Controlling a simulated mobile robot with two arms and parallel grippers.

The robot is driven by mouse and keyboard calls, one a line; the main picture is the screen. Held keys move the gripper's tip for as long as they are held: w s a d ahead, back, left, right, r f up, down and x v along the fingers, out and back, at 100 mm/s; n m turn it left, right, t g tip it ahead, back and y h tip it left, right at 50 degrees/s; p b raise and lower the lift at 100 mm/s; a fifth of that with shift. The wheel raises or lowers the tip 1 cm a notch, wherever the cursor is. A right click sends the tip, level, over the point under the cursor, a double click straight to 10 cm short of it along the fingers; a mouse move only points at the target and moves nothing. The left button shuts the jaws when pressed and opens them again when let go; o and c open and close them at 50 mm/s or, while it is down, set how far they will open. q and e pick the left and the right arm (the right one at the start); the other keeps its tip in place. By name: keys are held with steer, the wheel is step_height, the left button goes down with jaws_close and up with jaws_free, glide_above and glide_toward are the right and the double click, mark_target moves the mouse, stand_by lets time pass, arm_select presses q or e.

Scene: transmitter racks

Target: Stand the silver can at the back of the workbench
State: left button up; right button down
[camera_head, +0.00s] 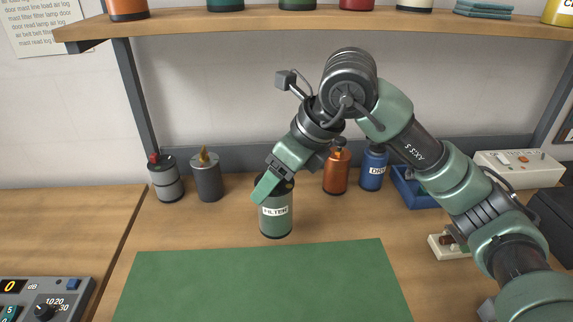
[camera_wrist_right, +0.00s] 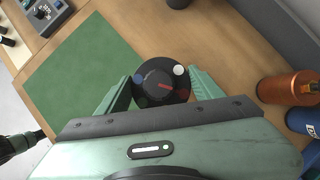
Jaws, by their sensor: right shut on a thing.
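A dark green can with a white label (camera_head: 275,212) is upright on or just above the workbench (camera_head: 190,225), behind the green mat. My right gripper (camera_head: 270,186) comes down on its top. In the right wrist view its fingers are shut around the can's dark round top (camera_wrist_right: 163,85), which bears coloured dots and a red mark.
An orange bottle (camera_head: 336,173) and a blue bottle (camera_head: 373,171) stand at the back, right of the held can, beside a blue tray (camera_head: 408,190). The green mat (camera_head: 260,285) is bare. A shelf (camera_head: 250,27) overhangs the back. Bench between the dark grey can and held can is clear.

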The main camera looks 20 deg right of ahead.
steer(key=w+d+p, duration=0.3)
steer(key=w+p, duration=0.1)
steer(key=w, duration=0.9)
arm_select(q)
step_height(320, 180, up, 6)
steer(key=p, duration=0.2)
steer(key=shift+d+r, duration=0.2)
steer(key=shift+r, duration=0.05)
arm_select(e)
step_height(320, 180, down, 7)
arm_select(q)
steer(key=shift+w, duration=0.1)
arm_select(e)
steer(key=shift+f, duration=0.1)
steer(key=shift+f, duration=0.2)
steer(key=shift+c, duration=1.3)
jaws_free()
arm_select(q)
steer(key=shift+f, duration=0.1)
arm_select(e)
steer(key=shift+r, duration=0.15)
